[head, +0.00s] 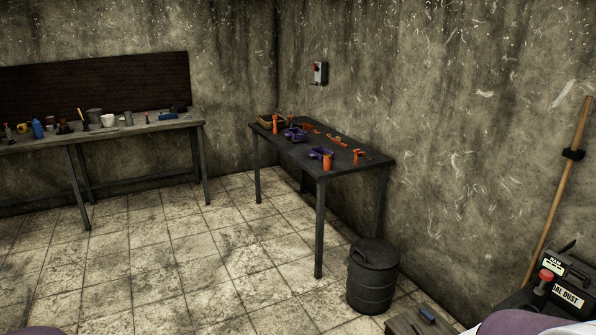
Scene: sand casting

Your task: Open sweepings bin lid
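A dark ribbed cylindrical bin (372,288) stands on the tiled floor right of centre, near the right wall. Its dark lid (375,253) appears to sit closed on top. The bin stands just in front of the dark table's near right corner. Neither of my grippers shows in the head view. Only purple-grey rounded parts show at the bottom left and bottom right edges, and I cannot tell their state.
A dark table (345,172) with orange and purple items stands behind the bin. A long workbench (150,127) lines the back left wall. Open floor lies left.

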